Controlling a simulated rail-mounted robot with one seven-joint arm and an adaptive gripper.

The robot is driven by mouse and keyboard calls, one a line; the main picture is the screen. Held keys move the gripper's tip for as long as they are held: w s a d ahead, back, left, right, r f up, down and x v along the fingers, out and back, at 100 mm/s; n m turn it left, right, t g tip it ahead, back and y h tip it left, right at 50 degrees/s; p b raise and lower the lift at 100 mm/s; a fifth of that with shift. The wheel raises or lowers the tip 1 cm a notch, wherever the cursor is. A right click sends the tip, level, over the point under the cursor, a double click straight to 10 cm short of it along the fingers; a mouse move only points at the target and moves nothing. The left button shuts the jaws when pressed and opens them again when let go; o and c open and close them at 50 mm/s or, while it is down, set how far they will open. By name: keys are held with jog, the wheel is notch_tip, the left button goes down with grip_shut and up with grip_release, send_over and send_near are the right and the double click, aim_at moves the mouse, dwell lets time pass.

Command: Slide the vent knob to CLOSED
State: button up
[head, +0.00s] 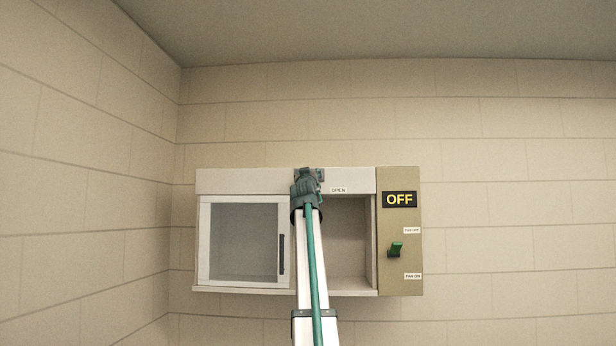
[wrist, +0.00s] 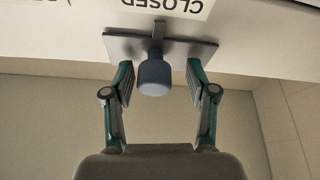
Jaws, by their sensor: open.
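The vent knob (wrist: 154,76) is a blue-grey rounded cylinder on a short stem in front of a grey metal plate (wrist: 195,52). The CLOSED label (wrist: 182,6) shows upside down beside the plate in the wrist view, cut by the frame edge. My gripper (wrist: 160,82) is open, with one finger on each side of the knob. The left finger is close to the knob; a wider gap shows on the right. In the head view my gripper (head: 307,184) hides the knob, and the OPEN label (head: 338,190) shows just right of it.
Below the strip is a cabinet with a glazed sash (head: 240,243) at left and an open bay (head: 347,235) at right. A panel at right carries an OFF display (head: 399,199) and a green fan switch (head: 395,249). A side wall (head: 85,190) stands at left.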

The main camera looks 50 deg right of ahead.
jog(key=v, duration=1.2)
